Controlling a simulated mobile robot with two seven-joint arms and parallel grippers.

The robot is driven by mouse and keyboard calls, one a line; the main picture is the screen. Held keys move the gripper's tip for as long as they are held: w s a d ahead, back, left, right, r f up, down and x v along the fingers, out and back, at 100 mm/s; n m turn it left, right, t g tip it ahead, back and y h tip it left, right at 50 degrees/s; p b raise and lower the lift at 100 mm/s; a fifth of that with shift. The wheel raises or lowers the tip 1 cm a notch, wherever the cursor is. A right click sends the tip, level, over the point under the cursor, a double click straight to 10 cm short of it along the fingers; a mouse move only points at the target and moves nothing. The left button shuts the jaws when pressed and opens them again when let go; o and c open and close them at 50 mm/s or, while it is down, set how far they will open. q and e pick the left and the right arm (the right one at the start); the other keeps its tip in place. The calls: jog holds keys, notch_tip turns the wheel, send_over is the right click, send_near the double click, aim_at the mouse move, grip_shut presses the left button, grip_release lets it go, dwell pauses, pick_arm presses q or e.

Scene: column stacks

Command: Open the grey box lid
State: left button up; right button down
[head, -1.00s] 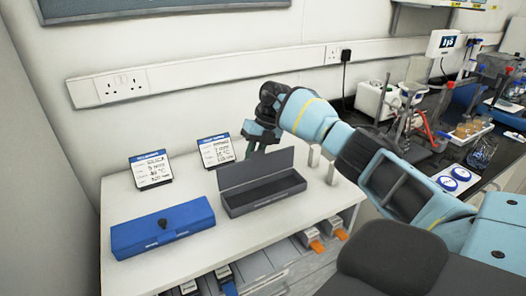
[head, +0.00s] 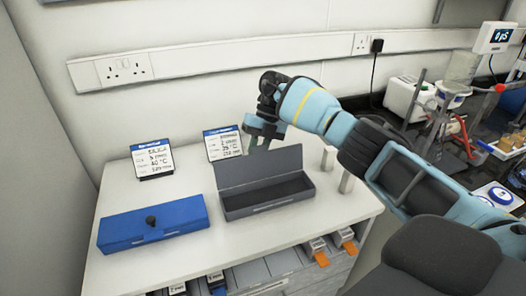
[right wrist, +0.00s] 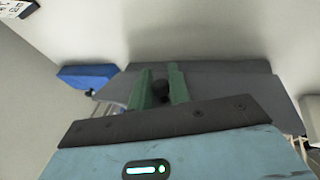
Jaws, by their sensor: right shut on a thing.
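The grey box (head: 268,203) sits on the white bench with its lid (head: 258,167) raised at the back, standing steeply tilted. The box interior shows dark and looks empty. My right gripper (head: 255,142) is behind the lid's upper edge in the head view, and its fingertips are partly hidden. In the right wrist view its green fingers (right wrist: 160,90) are on either side of a dark knob (right wrist: 161,88), with the grey lid (right wrist: 225,88) beyond. My left gripper is not in view.
A closed blue box (head: 150,228) with a black knob stands to the left. Two sign cards (head: 155,160) stand behind the boxes. Small light posts (head: 346,182) stand right of the grey box. Lab equipment crowds the far right bench. The front bench strip is clear.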

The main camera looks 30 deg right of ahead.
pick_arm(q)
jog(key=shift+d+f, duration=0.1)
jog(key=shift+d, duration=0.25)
pick_arm(e)
jog(key=shift+f, duration=0.15)
jog(key=c, duration=1.4)
grip_release()
